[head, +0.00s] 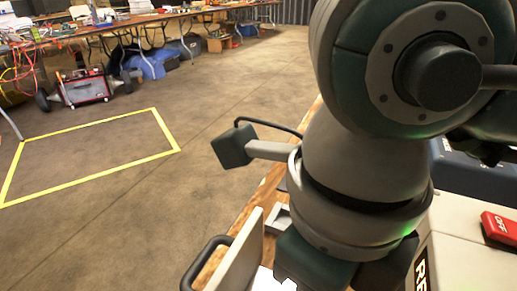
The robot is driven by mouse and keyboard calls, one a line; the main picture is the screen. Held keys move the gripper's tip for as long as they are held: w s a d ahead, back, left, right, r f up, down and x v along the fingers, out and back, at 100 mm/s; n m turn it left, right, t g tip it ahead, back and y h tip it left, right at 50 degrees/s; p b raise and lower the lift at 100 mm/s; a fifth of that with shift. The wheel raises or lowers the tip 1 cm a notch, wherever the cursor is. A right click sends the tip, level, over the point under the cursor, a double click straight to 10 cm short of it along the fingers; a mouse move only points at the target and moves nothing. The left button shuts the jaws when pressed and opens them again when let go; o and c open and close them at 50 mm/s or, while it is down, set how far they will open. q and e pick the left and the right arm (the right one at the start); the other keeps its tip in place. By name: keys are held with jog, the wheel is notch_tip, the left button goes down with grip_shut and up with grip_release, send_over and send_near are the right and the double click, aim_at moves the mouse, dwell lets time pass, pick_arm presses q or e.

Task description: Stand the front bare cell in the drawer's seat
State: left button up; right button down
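No bare cell shows in the head view. A pale panel with a dark handle (205,262), which looks like the drawer's front, stands at the bottom middle. Its seat is out of frame or hidden behind my arm. My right arm comes down from the top right and covers much of the right half. The dark body of my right gripper (312,264) is at the bottom edge, just right of the drawer front. Its fingertips are not visible, so I cannot tell whether it is open or holds anything. My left gripper is not in view.
A pale housing (455,250) with a red OFF block (498,228) is at the right. A wooden table edge (262,195) runs beside the arm. A yellow-taped rectangle (90,183) marks open floor at left. Cluttered tables and a wheeled red-and-black machine (85,88) stand behind.

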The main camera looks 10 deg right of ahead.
jog(key=shift+f+b, duration=0.8)
jog(key=shift+b, duration=0.05)
dwell(1.1)
jog(key=c, duration=0.6)
grip_release()
jog(key=shift+r, duration=0.1)
jog(key=shift+r+p, duration=2.85)
jog(key=shift+r, duration=0.65)
jog(key=shift+s, duration=0.1)
